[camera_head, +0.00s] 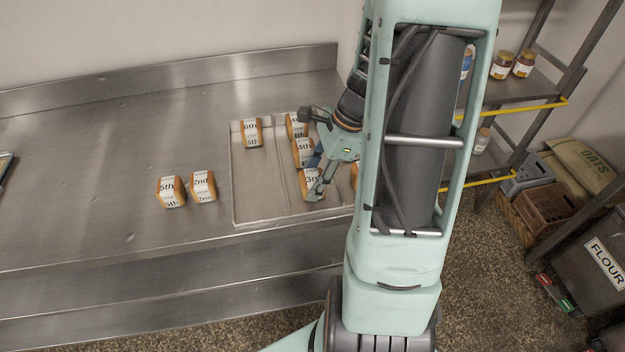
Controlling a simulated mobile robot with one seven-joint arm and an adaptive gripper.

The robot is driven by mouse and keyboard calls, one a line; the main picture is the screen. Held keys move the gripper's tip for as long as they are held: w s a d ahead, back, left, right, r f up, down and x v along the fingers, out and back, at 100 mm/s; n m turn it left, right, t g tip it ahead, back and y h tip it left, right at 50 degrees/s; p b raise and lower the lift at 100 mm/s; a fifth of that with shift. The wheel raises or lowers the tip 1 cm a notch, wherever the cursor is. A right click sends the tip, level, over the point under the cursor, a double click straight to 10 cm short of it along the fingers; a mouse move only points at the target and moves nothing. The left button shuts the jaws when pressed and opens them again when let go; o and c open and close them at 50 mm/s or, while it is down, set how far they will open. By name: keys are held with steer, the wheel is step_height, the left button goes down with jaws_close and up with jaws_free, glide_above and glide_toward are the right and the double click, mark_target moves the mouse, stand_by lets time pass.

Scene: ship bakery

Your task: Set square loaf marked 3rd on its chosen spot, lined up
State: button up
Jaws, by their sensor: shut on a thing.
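The square loaf marked 3rd (307,178) is brown with a white label band. It is at the front of the right part of a shallow metal tray (240,219). My gripper (319,184) is shut on this loaf, with a finger over its right side. Whether the loaf touches the tray floor I cannot tell. Behind it in the tray stand a loaf marked 4th (302,151) and another loaf (294,122), its mark partly hidden by my gripper. A loaf marked 6th (251,141) stands at the back of the tray's left part.
Loaves marked 5th (170,191) and 2nd (203,186) stand on the steel counter (95,165), left of the tray. An orange-brown edge (354,174) shows beside my arm, mostly hidden. The tray's front left is bare. Shelves with jars (524,63) stand at right.

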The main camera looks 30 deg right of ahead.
steer(key=o, duration=1.2)
steer(key=shift+f, duration=0.15)
steer(key=shift+c, duration=0.2)
steer(key=p+v, duration=0.1)
steer(key=v, duration=1.1)
steer(key=shift+s+d, duration=0.1)
